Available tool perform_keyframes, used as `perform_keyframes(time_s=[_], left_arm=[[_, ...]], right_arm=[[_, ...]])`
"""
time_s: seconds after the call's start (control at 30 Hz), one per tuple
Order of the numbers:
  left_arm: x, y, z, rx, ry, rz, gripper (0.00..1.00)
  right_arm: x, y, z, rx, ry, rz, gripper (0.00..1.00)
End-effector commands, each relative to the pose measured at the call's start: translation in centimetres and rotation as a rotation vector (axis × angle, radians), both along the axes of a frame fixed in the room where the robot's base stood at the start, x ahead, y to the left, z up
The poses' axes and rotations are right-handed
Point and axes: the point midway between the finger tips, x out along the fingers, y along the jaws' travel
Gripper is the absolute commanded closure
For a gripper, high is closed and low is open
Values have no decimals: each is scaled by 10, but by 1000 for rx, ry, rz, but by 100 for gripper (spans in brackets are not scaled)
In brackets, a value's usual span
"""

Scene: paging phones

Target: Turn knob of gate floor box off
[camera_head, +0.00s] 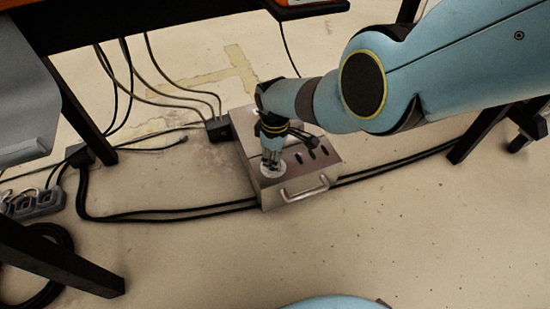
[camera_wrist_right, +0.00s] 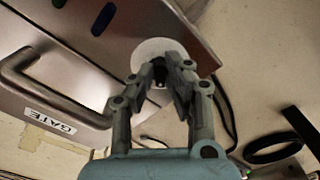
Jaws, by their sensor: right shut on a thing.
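The gate floor box (camera_head: 272,195) is a metal box on the floor, with a front handle (camera_head: 304,190) and several dark slots on top. In the right wrist view its GATE label (camera_wrist_right: 50,121) shows beside the handle (camera_wrist_right: 50,95). A pale round plate (camera_wrist_right: 177,48) sits on the box top, and the knob (camera_wrist_right: 158,76) on it is mostly hidden between my fingers. My right gripper (camera_head: 271,167) points down at this plate; in the right wrist view its fingertips (camera_wrist_right: 160,70) are closed around the knob. My left gripper is not in view.
Black cables (camera_head: 165,214) run along the floor to both sides of the box. A power strip (camera_head: 38,203) lies at the left. Dark table legs (camera_head: 85,115) stand at the left and right. The floor in front of the box is clear.

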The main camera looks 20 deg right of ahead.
Motion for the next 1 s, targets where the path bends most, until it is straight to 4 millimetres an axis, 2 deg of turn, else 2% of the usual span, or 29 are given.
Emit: perform_keyframes(time_s=[0.1, 0.13, 0.27, 0.3, 0.67, 0.87, 1.0], left_arm=[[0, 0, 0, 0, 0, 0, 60], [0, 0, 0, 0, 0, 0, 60], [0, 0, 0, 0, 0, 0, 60], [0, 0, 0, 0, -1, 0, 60], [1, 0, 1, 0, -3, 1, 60], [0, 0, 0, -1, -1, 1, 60], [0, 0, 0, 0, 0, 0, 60]], right_arm=[[0, -1, 0, -1, 0, 1, 100], [0, -1, 0, -1, 0, 1, 84], [0, 0, 0, -1, 0, 0, 67], [0, 0, 0, -1, 0, 0, 65], [1, 0, 2, 0, -1, -1, 65], [1, 0, 17, -1, -4, -1, 65], [1, 0, 36, 0, -6, -1, 65]])
